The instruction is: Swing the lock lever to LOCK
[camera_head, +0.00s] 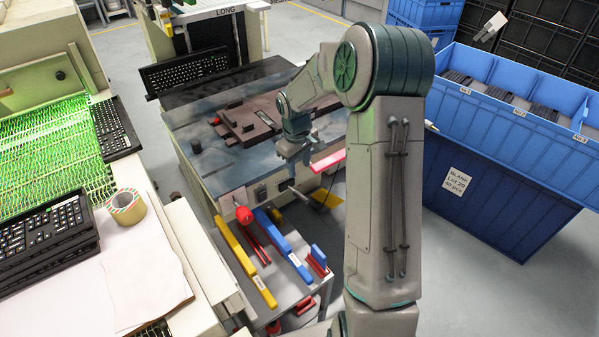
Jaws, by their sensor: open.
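My gripper (308,158) is open and empty and points down over the front right edge of the grey machine bench (215,172). Below it, on the bench's front panel, a small lever-like part with a dark base (287,185) sticks out; it may be the lock lever, but no LOCK marking is readable. The gripper appears above it and apart from it, though the depth is hard to judge. A dark red fixture plate (245,128) lies on the bench top, partly behind my arm. The fingertips are small in this view.
A tool cart (262,312) in front holds yellow and blue bars, a red-handled tool (244,215) and red blocks. Keyboards (45,232) and a tape roll (126,206) lie on the left table. Blue bins (490,180) stand at right. Grey floor (450,280) is free at lower right.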

